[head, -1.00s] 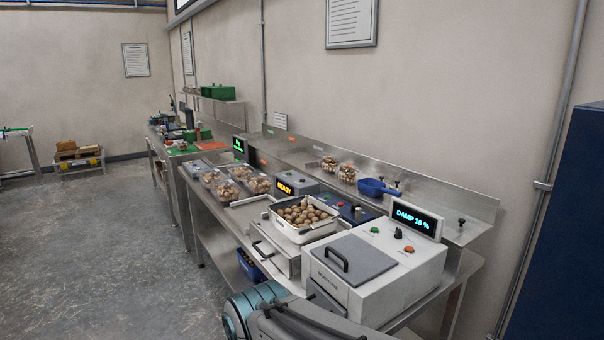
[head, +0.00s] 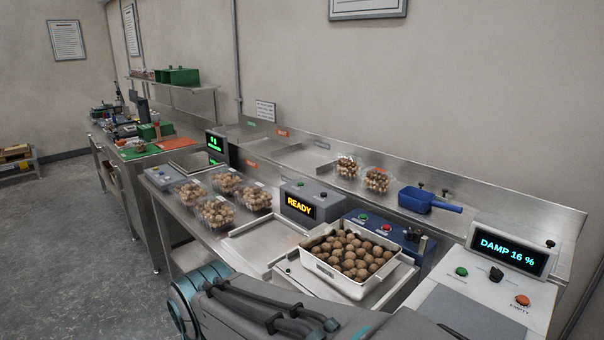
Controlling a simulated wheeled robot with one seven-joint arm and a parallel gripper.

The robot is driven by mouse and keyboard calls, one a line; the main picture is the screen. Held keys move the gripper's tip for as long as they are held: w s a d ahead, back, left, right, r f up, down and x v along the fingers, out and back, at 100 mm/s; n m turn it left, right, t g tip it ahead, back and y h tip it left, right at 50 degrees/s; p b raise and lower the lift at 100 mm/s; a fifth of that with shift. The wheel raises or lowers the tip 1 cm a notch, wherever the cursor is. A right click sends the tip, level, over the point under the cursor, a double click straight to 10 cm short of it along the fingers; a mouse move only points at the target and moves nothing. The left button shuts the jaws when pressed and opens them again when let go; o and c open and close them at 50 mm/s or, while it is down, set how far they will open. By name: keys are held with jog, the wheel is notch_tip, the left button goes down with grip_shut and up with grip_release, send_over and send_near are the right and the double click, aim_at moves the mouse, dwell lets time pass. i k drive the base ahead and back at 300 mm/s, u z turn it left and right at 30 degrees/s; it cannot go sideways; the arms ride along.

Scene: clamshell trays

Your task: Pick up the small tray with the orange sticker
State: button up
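Several small clear clamshell trays of brown nut-like pieces sit on the left part of the steel bench; one is the front tray (head: 216,225) and another is the right tray (head: 256,205). Two more small trays stand on the raised back ledge, a left one (head: 346,173) and a right one (head: 377,185). Part of my arm crosses the bottom of the head view; my gripper is not visible.
A large white tray (head: 318,268) of brown pieces stands front centre. Beside it are a grey READY unit (head: 299,205), a blue button box (head: 372,222), a white machine reading DAMP 16 % (head: 480,305) and a blue scoop (head: 428,200). A bare steel plate (head: 262,240) lies left of the white tray.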

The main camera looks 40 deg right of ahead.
aim_at(372, 180)
jog(key=i, duration=1.75)
jog(key=z, duration=3)
